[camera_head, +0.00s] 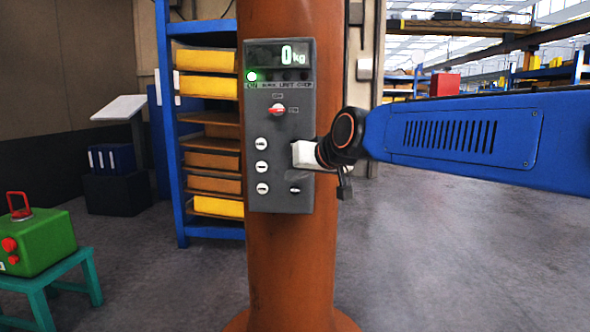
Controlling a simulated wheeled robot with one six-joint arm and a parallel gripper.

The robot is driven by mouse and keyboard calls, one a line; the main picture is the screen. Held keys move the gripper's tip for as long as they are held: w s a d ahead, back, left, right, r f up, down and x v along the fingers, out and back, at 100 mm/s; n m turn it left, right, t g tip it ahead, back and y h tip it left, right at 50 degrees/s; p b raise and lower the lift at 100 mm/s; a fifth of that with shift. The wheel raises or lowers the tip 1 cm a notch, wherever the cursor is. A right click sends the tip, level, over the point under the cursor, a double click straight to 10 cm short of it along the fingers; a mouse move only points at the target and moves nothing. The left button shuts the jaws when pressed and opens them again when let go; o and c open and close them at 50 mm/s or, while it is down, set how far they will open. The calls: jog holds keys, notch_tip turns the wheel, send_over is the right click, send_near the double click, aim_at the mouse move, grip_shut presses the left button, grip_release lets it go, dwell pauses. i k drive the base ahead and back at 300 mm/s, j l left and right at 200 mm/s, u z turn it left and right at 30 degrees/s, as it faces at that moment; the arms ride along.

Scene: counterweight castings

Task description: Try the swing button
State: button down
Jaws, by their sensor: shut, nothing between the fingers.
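A dark grey control panel (254,196) is fixed to an orange column. Its display (279,54) reads 0 kg and a green lamp (251,76) glows at the left below it. A red and white selector knob (277,111) sits in the upper middle. Three white buttons run down the left side: upper (261,143), middle (262,168) and lower (262,188). A small control (295,190) shows at lower right. I cannot read which is the swing button. My gripper (298,154) is shut, in front of the panel's right side, hiding part of it. I cannot tell whether it touches.
The orange column (284,270) stands in the middle. A blue rack (170,130) with yellow bins (208,61) is behind it at left. A green box (40,243) with red knobs sits on a teal stand (70,272) at lower left. The floor at right is clear.

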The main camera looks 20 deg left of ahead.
aim_at(263, 188)
jog(key=j+u, duration=0.15)
jog(key=u, duration=0.2)
jog(key=j+u, duration=0.15)
jog(key=u, duration=0.2)
jog(key=j+u, duration=0.2)
jog(key=u, duration=0.15)
